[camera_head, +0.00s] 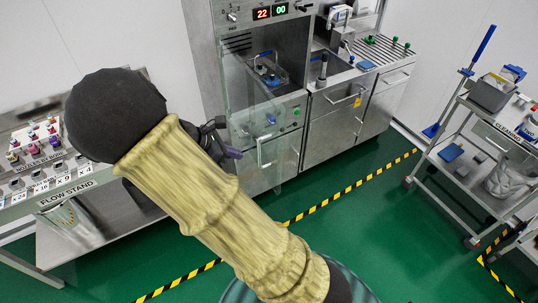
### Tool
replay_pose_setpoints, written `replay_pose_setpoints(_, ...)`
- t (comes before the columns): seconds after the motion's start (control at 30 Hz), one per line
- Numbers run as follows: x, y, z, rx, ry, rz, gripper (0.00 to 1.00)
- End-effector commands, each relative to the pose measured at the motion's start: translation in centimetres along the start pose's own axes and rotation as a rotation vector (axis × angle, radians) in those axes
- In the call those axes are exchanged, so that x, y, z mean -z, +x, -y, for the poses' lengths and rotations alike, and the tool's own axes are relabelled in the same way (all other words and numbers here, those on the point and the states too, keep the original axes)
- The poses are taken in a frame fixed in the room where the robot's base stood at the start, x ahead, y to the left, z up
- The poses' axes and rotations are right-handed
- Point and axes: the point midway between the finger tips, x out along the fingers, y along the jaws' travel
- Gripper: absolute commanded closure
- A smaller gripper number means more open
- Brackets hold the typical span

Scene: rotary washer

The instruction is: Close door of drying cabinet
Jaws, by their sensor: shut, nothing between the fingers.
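The drying cabinet (292,22) is a tall steel unit at the top centre with a red and green display. A clear glass door (238,100) stands swung out from its left side, so the cabinet appears open; its exact angle is hard to tell. Inside the opening sits a small rack with blue parts (268,75).
A steel sink bench (345,112) adjoins the cabinet on the right. A flow stand (65,198) with small bottles is at left. A wheeled cart (462,185) stands at right. Green floor with yellow-black tape (345,182) is clear between them.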

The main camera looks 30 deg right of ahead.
Motion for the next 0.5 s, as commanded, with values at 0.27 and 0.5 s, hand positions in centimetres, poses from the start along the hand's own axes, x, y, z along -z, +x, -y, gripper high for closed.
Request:
replay_pose_setpoints(0.27,-0.2,3.2,0.1,0.006,0.000,0.003,1.00)
replay_pose_setpoints(0.5,-0.2,7.0,0.1,0.006,0.002,0.003,1.00)
